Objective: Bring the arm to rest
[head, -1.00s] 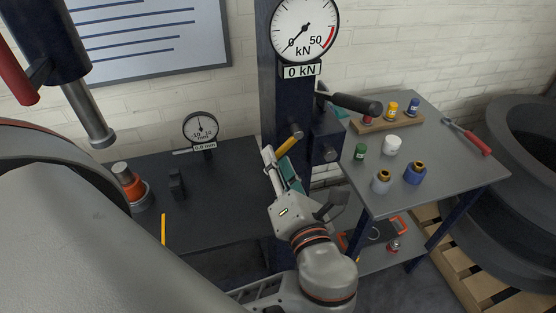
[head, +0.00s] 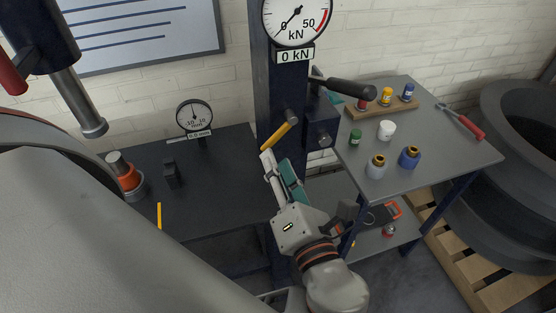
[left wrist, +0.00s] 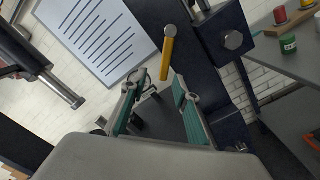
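My left gripper (head: 280,172) is in the middle of the head view, in front of the dark blue press column (head: 282,95) and just below a yellow-gripped lever (head: 279,134). Its two teal-padded fingers stand apart in the left wrist view (left wrist: 158,88), with nothing between them. There the yellow lever (left wrist: 167,55) shows beyond the fingertips, with a visible gap to them. My right gripper is not in view.
A dark bench (head: 215,195) carries a dial gauge (head: 194,116) and an orange-and-grey part (head: 124,177). At right, a grey table (head: 440,145) holds several coloured containers and a red-handled tool (head: 467,126). Large black rings (head: 520,200) lie on a pallet (head: 470,262).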

